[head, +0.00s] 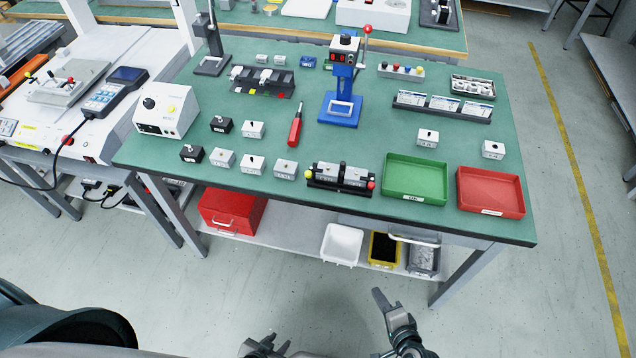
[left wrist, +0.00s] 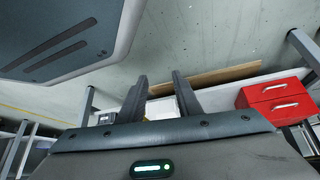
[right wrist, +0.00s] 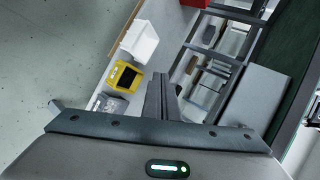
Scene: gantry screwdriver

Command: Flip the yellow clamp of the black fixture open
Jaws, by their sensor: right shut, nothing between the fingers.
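The black fixture (head: 340,180) sits near the front edge of the green table in the head view. It holds grey blocks. Its yellow clamp end (head: 309,174) is at its left and a red end (head: 370,185) at its right. Whether the yellow clamp is open or shut is too small to tell. My left gripper (head: 264,346) is open and empty, low in front of the table; its spread fingers show in the left wrist view (left wrist: 160,95). My right gripper (head: 383,300) is shut and empty, also in front of the table; its closed fingers show in the right wrist view (right wrist: 162,95).
A green tray (head: 416,199) and a red tray (head: 522,212) stand right of the fixture. Several small blocks and a red screwdriver (head: 296,125) lie left and behind. A blue press (head: 341,95) stands behind. A shelf with bins (head: 343,264) is under the table.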

